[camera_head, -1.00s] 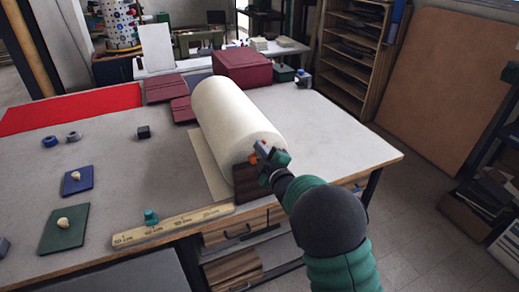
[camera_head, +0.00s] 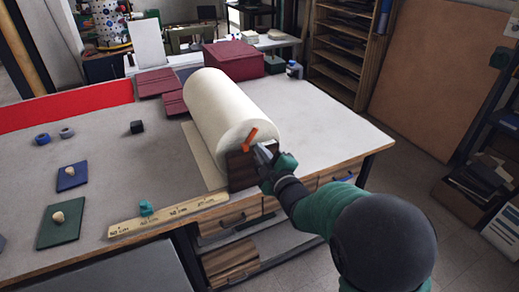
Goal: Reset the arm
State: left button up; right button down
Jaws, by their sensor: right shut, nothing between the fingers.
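My right arm comes in from the lower right. Its right gripper (camera_head: 262,154) is shut and empty at the near end of a large cream roll (camera_head: 226,106), in front of a dark brown block (camera_head: 241,171). An orange piece (camera_head: 251,136) shows at the roll's near end, just above the gripper; I cannot tell whether they touch. My left gripper is not in view.
The grey worktable (camera_head: 110,170) carries a wooden ruler (camera_head: 178,213) with a teal piece (camera_head: 146,208), a blue cover (camera_head: 72,177), a green cover (camera_head: 60,224) and maroon boxes (camera_head: 233,60). The table's right part (camera_head: 312,125) is clear.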

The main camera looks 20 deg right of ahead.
jog(key=s+a+f+m+g, duration=0.3)
jog(key=s+f+m+g, duration=0.4)
jog(key=f, duration=0.6)
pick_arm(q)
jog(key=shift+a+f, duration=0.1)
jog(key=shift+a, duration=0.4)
pick_arm(e)
jog(key=s+a+f+m+g, duration=0.2)
jog(key=s+f+g, duration=0.2)
jog(key=s, duration=0.6)
jog(key=s+a+f+m+g, duration=0.2)
jog(key=s+a+f+g, duration=0.1)
jog(key=s, duration=0.7)
jog(key=shift+f+m+g, duration=0.4)
jog(key=shift+f+g, duration=0.2)
jog(key=shift+f, duration=0.15)
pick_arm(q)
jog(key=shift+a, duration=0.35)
pick_arm(e)
jog(key=shift+w+a, duration=0.1)
jog(key=shift+a, duration=0.2)
